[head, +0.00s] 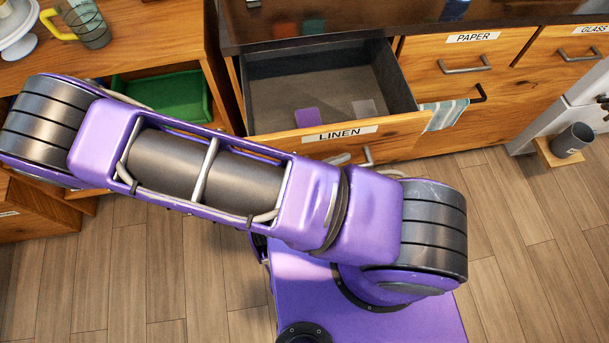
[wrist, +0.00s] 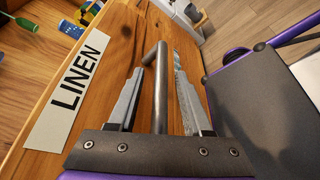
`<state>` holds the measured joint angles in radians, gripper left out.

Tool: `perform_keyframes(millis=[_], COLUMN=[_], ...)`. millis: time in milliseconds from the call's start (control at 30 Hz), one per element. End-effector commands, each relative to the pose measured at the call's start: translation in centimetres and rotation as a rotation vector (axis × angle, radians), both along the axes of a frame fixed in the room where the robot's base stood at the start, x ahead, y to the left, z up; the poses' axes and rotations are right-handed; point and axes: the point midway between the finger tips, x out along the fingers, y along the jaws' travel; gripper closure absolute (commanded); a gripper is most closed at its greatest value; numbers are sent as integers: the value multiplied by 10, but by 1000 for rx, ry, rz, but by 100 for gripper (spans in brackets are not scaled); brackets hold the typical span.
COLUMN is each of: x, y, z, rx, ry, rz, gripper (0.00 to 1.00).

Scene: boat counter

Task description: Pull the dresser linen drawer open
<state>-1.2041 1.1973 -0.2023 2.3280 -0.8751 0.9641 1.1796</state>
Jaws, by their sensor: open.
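The linen drawer (head: 270,90) of the dresser is pulled out, and its grey inside shows in the head view. Its wooden front carries a LINEN label (head: 340,133), which also shows at the left of the wrist view (wrist: 68,90). In the wrist view my gripper (wrist: 157,75) is open, with the drawer's metal bar handle (wrist: 160,90) between its two fingers. The fingers look apart from the bar; I cannot tell whether either touches it. In the head view my arm hides most of the gripper and part of the handle.
A purple item (head: 307,117) and a pale item (head: 365,109) lie in the drawer. PAPER (head: 460,62) and GLASS drawers sit shut at the right. A striped cloth (head: 445,114) hangs beside the drawer front. A green tray (head: 165,97) sits on a shelf at left.

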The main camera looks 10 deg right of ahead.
Motion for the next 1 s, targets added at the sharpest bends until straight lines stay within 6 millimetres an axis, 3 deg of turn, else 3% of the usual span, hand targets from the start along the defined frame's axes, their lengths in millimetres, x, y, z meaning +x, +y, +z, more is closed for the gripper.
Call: perform_keyframes(millis=[267,700,1000], x=[-7,-41,-54], y=[22,120,157], z=[5,27,36], rx=[4,4,1], ry=[-1,-1,0], rz=[2,3,2], gripper=[50,50,50])
